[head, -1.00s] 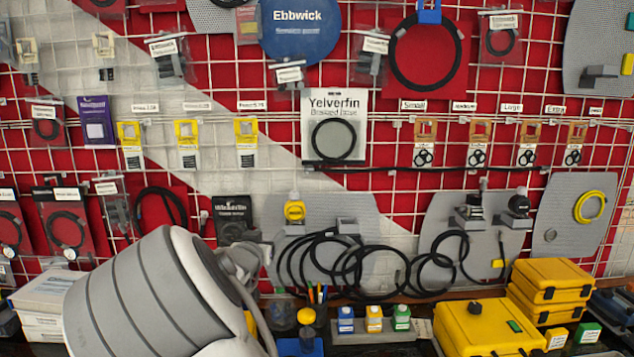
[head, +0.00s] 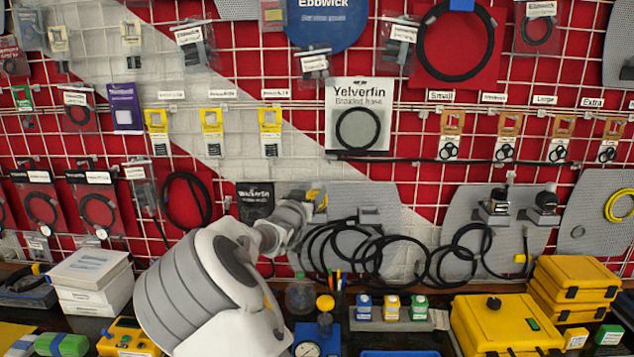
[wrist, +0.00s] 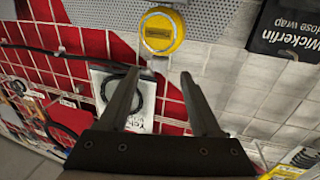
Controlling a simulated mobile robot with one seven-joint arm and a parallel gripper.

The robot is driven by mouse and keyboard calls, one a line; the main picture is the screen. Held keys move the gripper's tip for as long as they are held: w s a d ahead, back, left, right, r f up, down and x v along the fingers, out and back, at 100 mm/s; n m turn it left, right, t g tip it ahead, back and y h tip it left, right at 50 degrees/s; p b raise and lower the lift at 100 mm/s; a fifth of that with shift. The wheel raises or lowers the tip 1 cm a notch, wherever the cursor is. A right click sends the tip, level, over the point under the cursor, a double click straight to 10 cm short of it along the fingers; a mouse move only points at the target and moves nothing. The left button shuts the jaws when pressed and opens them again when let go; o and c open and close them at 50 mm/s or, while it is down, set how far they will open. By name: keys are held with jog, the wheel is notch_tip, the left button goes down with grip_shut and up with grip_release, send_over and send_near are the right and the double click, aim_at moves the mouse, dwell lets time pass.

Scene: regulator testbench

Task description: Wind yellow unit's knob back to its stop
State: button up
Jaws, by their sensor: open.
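My gripper (wrist: 161,78) is open and empty. Its two dark fingers point toward the round yellow unit, which appears beyond the tips. I cannot tell the gap, and no knob shows clearly on it. On the bench, a large yellow case (head: 500,330) has a black knob (head: 493,303) on top, far from my gripper. A blue regulator has a yellow knob (head: 325,303) and a gauge (head: 306,349).
Black hose coils (head: 345,250) hang right of my gripper. A black "Wickerfin" packet (wrist: 285,28) hangs close by. A yellow device (head: 127,338) and stacked white boxes (head: 92,280) are at left.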

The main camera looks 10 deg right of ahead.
aim_at(315, 185)
jog(key=shift+p+x, duration=0.65)
jog(key=shift+x, duration=2.5)
jog(key=shift+c, duration=0.2)
grip_shut()
